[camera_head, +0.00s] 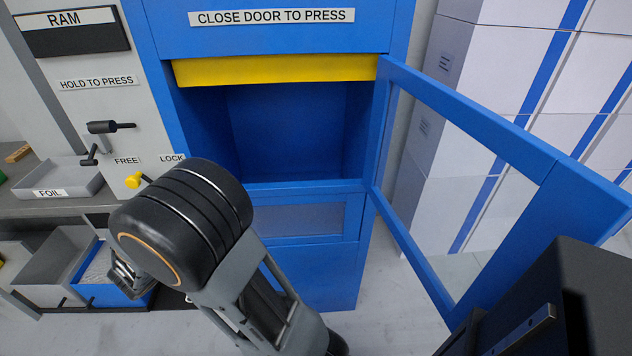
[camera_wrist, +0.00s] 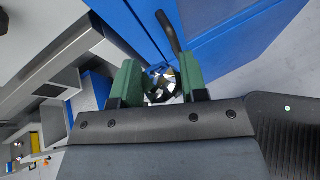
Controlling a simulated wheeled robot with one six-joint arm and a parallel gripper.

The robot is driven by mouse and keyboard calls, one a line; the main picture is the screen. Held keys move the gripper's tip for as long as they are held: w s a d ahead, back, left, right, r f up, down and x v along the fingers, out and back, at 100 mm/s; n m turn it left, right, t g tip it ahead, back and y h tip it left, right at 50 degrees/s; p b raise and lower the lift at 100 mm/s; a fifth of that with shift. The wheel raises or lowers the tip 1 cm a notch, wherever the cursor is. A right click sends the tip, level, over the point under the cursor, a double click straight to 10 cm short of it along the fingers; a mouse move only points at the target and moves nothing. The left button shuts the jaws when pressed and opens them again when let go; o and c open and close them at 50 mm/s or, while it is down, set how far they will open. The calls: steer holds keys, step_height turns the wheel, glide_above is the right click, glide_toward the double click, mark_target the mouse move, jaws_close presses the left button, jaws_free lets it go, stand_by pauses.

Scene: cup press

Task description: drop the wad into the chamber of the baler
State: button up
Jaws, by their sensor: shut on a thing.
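The blue baler stands in the middle of the head view, and its chamber (camera_head: 290,130) is open and looks empty under a yellow plate (camera_head: 275,69). Its blue door (camera_head: 480,112) is swung open to the right. The wad (camera_wrist: 164,84) is a crumpled shiny silver lump, seen in the wrist view between green fingers. My gripper (camera_wrist: 160,84) is shut on the wad. In the head view my gripper (camera_head: 125,280) is low at the left, below and left of the chamber opening, largely hidden behind my wrist.
A grey tray labelled FOIL (camera_head: 65,180) sits on the counter at the left. A yellow knob (camera_head: 134,180) and a black handle (camera_head: 110,127) stick out of the panel. White blue-striped boxes (camera_head: 510,70) stand behind the door.

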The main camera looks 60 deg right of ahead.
steer(key=s+d+r+m+g+p, duration=0.1)
steer(key=s+d+r+m+g, duration=0.6)
steer(key=s+d+r+m, duration=0.35)
steer(key=s+d+r+m+g+y+p, duration=0.1)
steer(key=s+d+r+m+g, duration=0.15)
steer(key=s, duration=0.25)
steer(key=s+d+r+m+g+y, duration=0.1)
steer(key=s+m+g, duration=0.1)
steer(key=s+m, duration=0.3)
steer(key=s+d+r+m+g+y+p, duration=0.1)
steer(key=s+d+r+m+g, duration=0.15)
steer(key=s, duration=0.35)
steer(key=w+d+p, duration=0.3)
steer(key=w+d, duration=0.4)
steer(key=d, duration=0.3)
steer(key=w+d+p, duration=0.4)
steer(key=w+d, duration=0.3)
steer(key=d, duration=0.3)
steer(key=shift+w+d+n, duration=0.35)
steer(key=shift+f, duration=0.1)
steer(key=o, duration=1)
